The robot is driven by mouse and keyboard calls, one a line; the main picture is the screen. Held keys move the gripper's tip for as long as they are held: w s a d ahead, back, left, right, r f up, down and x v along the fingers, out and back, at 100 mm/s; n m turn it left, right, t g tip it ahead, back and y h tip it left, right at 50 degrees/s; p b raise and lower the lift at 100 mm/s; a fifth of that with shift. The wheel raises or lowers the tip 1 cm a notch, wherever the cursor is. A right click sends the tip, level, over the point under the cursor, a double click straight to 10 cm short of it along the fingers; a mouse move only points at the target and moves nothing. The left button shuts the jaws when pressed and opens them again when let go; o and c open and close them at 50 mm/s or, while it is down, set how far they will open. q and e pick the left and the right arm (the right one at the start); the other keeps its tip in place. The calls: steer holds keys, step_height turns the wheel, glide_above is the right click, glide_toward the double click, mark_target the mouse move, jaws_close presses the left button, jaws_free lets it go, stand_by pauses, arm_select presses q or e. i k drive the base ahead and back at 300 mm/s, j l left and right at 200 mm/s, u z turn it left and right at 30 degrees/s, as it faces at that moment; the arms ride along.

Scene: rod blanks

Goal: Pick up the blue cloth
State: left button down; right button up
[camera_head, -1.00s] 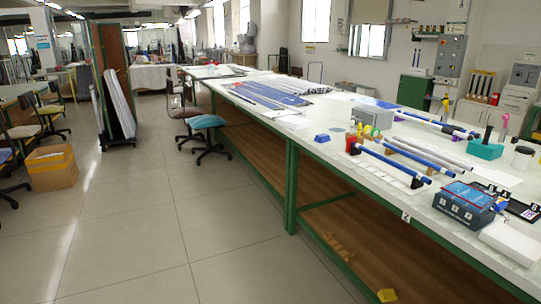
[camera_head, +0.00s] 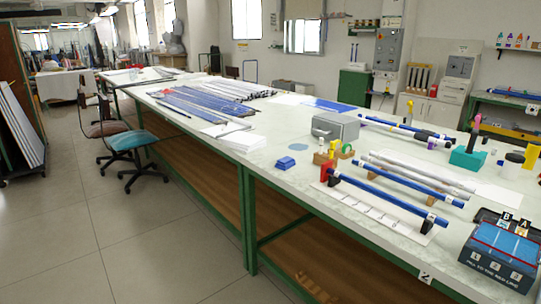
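A small blue folded bundle (camera_head: 285,162), which looks like the blue cloth, lies on the white-topped workbench (camera_head: 262,185) near its front-left edge. It is left of the rod rack, and nothing touches it. A flat pale-blue disc (camera_head: 285,147) lies just behind it. Neither of my grippers is in view.
A grey metal box (camera_head: 335,128) stands behind the cloth to the right. A rack with blue rods (camera_head: 385,200), white rods (camera_head: 420,172), a teal holder (camera_head: 467,158) and a blue labelled box (camera_head: 497,257) fill the right side. A chair (camera_head: 130,141) stands left; floor in front is clear.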

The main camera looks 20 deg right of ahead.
mark_target(285, 163)
steer(key=i+j+z, duration=0.1)
steer(key=i, duration=1.3)
